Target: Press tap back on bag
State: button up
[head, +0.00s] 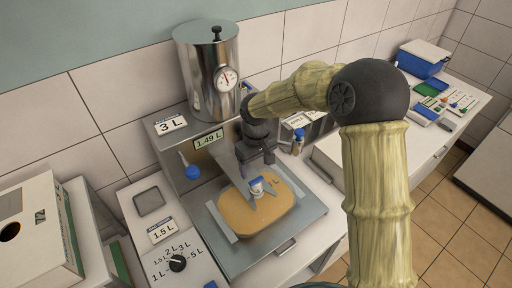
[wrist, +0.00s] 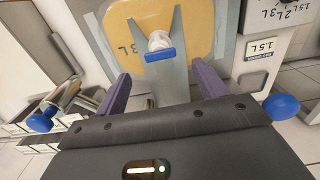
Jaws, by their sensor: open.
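The bag (head: 250,215) is a tan, rounded pouch lying flat on a metal tray (head: 213,212) below the tank. The tap (head: 257,187), white with a blue bar, sits at the bag's upper middle. I cannot tell whether it is fully seated. In the wrist view the tap (wrist: 159,45) shows against the bag (wrist: 190,25), which is marked 3L. My gripper (wrist: 160,75) is open and empty, its two purple fingers apart on either side below the tap. In the head view my dark gripper (head: 262,160) hangs just behind the tap, its fingertips partly hidden.
A steel tank (head: 208,75) with a gauge stands behind, above a display (head: 208,140) reading 1.49 L. A selector dial (head: 177,263) is at front left. A blue bin (head: 422,60) stands far right.

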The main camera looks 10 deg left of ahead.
notch_tip(320, 180, up, 9)
jog(key=b, duration=0.1)
jog(key=shift+b, duration=0.3)
notch_tip(320, 180, up, 6)
jog(key=p, duration=0.6)
send_over(256, 180)
dwell(0.4)
